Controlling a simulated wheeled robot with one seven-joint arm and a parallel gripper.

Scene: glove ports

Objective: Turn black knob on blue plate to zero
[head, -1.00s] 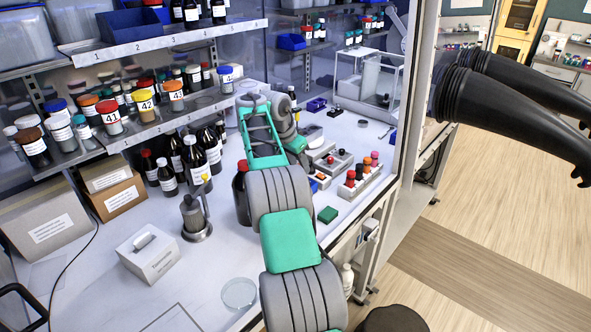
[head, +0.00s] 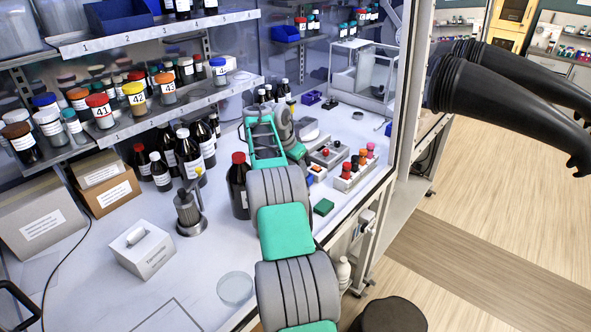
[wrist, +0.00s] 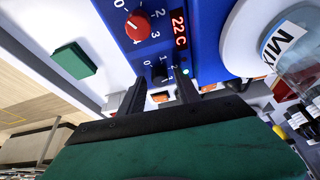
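The blue plate (wrist: 202,35) fills the upper middle of the wrist view. It has a red knob (wrist: 138,25) with a printed scale and a display reading 22 C. In the head view my arm hides the gripper and most of the plate.
A bottle marked MIX (wrist: 300,55) stands on the plate's round white top (wrist: 243,40). A green block (wrist: 75,60) lies beside the plate. Dark bottles (head: 238,185) stand left of my arm, and a rack of coloured caps (head: 352,172) stands to its right.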

